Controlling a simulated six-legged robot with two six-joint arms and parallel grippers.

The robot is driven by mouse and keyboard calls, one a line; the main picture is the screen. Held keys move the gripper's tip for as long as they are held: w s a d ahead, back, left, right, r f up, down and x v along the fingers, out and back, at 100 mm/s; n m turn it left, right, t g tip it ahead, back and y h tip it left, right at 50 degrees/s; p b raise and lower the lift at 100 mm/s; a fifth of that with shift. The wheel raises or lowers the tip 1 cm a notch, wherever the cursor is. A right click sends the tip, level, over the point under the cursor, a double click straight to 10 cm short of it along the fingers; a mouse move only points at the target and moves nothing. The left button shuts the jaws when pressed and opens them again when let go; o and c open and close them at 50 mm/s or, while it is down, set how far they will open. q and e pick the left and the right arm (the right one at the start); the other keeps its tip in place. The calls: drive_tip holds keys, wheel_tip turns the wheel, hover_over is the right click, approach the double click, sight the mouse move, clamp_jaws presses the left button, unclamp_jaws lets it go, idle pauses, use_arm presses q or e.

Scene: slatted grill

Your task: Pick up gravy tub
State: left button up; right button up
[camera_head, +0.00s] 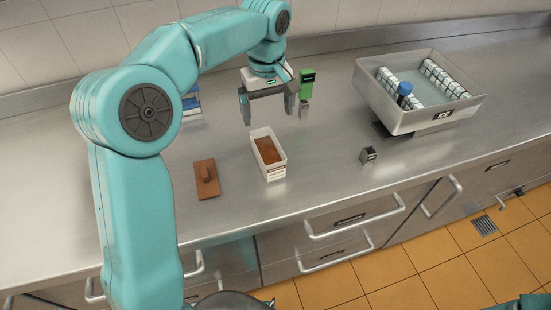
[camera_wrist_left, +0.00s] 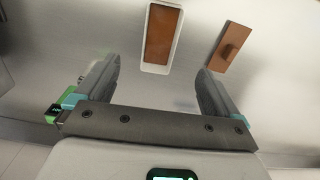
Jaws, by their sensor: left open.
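The gravy tub (camera_head: 276,172) is a white rectangular tub with brown content, standing on the steel counter. It also shows in the left wrist view (camera_wrist_left: 146,66), at the top centre between and beyond my fingers. My left gripper (camera_head: 268,112) is open and empty, above the counter and behind the tub, apart from it. Its two fingers also show in the left wrist view (camera_wrist_left: 157,88). My right gripper does not show in either view.
A brown block with a knob (camera_head: 206,180) lies left of the tub. A green-topped item (camera_head: 306,84) stands right of my left gripper. A small metal block (camera_head: 368,155) sits near the front edge. A large grey bin (camera_head: 400,121) stands at the right.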

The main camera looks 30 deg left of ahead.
use_arm(q)
hover_over(268, 163)
wheel_tip(268, 163, down, 6)
drive_tip(key=f, duration=0.5)
drive_tip(key=shift+s+d+f, duration=0.15)
drive_tip(key=shift+s+f, duration=0.05)
drive_tip(key=shift+s, duration=0.1)
drive_tip(key=shift+w+f, duration=0.1)
drive_tip(key=shift+f, duration=0.25)
wheel_tip(268, 163, down, 4)
drive_tip(key=shift+f+p, duration=0.2)
drive_tip(key=shift+p, duration=0.6)
drive_tip(key=shift+w+f, duration=0.2)
drive_tip(key=shift+f, duration=0.1)
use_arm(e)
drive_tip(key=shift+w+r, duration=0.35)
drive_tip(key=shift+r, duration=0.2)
